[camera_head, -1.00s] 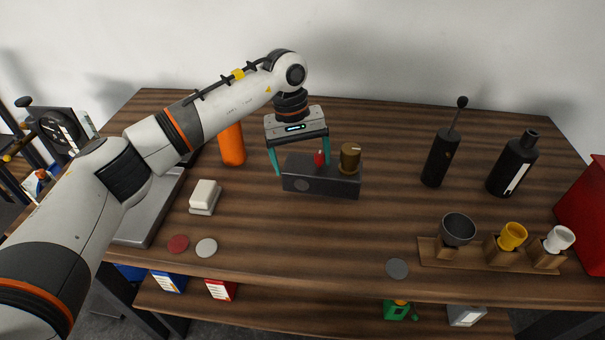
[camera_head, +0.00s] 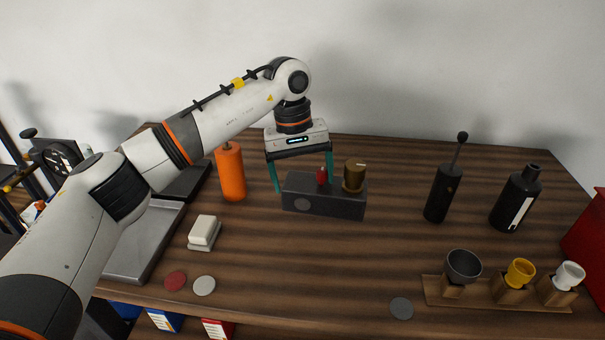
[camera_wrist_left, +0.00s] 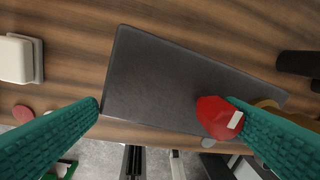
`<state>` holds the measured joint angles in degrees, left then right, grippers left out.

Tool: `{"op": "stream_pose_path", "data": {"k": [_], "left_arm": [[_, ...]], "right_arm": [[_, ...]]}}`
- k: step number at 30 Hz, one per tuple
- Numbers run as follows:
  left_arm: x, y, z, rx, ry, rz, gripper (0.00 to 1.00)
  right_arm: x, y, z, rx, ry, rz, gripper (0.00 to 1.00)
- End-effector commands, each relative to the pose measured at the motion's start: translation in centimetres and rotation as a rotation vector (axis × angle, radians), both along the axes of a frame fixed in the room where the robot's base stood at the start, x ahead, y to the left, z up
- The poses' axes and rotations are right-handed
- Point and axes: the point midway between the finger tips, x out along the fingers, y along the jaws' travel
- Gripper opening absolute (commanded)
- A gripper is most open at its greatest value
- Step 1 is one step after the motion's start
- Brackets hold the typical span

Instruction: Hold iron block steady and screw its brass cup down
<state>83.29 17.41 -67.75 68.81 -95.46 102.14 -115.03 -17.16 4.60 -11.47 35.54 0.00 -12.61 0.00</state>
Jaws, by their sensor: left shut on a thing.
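The dark grey iron block (camera_head: 325,203) lies on the wooden table, long side across the head view. The brass cup (camera_head: 354,175) stands upright on its right end, with a small red part (camera_head: 321,176) left of it. My left gripper (camera_head: 303,184) points down over the block's left part, fingers wide apart and shut on the block. In the left wrist view one finger meets the left end of the block (camera_wrist_left: 165,80), and the other finger lies beside the red part (camera_wrist_left: 217,118) and partly covers the brass cup (camera_wrist_left: 268,104). My right gripper is out of view.
An orange cylinder (camera_head: 231,175) and a white block (camera_head: 204,231) stand left of the iron block. Black bottles (camera_head: 514,200) stand at the right. A wooden rack (camera_head: 435,292) with cups is at the front right. The table's middle right is clear.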

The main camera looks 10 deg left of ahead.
Motion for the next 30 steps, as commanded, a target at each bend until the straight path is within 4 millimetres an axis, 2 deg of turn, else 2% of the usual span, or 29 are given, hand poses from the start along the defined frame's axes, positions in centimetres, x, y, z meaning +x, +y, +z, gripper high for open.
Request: {"op": "stream_pose_path", "data": {"k": [5,30], "left_arm": [[0.0,0.0,-0.4,-0.004,-0.003,0.000,0.19],[-0.1,0.0,-7.5,-0.005,-0.005,0.000,0.18]], "right_arm": [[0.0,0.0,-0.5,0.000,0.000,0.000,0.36],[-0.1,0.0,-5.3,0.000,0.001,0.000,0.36]]}}
